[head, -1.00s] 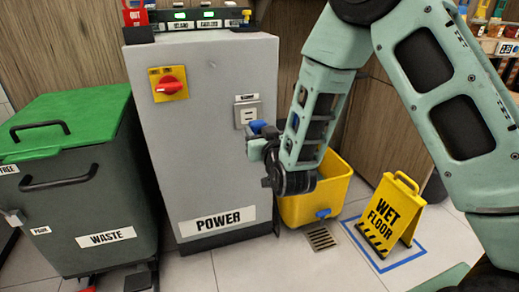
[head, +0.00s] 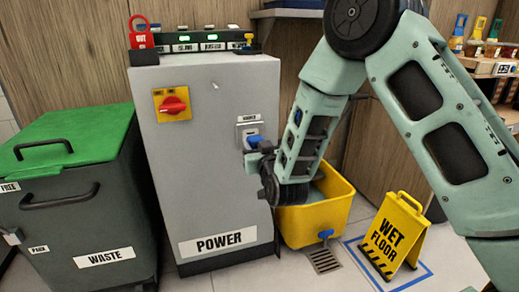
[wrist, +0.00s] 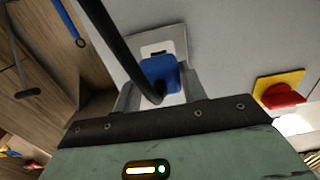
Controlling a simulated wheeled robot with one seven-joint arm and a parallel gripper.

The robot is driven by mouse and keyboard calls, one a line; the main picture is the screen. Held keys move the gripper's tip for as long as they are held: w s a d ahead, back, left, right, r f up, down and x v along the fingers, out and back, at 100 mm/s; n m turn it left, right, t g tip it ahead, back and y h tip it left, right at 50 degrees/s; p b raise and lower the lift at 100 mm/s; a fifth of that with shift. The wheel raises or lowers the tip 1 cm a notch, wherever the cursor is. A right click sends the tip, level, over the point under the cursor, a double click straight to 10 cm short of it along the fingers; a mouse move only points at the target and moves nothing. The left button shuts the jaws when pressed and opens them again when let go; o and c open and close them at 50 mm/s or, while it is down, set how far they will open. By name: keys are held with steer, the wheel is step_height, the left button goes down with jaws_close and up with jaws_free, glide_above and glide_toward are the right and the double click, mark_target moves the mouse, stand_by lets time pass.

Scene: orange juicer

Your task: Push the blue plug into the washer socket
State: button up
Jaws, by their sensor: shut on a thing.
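The blue plug (wrist: 157,76) is held between the fingers of my gripper (wrist: 158,92) in the wrist view, with a black cable running from it. In the head view the blue plug (head: 255,140) is at the washer socket (head: 249,129), a pale plate on the right part of the grey power cabinet's front. The socket plate also shows in the wrist view (wrist: 162,45), with its dark slot visible beyond the plug. I cannot tell whether the plug touches the socket. My gripper in the head view (head: 254,152) is shut on the plug, partly hidden by my wrist.
The grey power cabinet (head: 205,200) has a red rotary switch (head: 173,104) on a yellow plate. A green-lidded waste bin (head: 80,195) stands at left. A yellow bucket (head: 312,220) is below my arm, and a wet floor sign (head: 395,235) stands at right.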

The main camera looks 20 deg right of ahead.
mark_target(254, 141)
steer(key=shift+w, duration=1)
steer(key=shift+w, duration=0.6)
stand_by(1.8)
steer(key=o, duration=1)
steer(key=shift+s, duration=0.1)
steer(key=shift+s+p, duration=3.25)
steer(key=shift+s, duration=5.4)
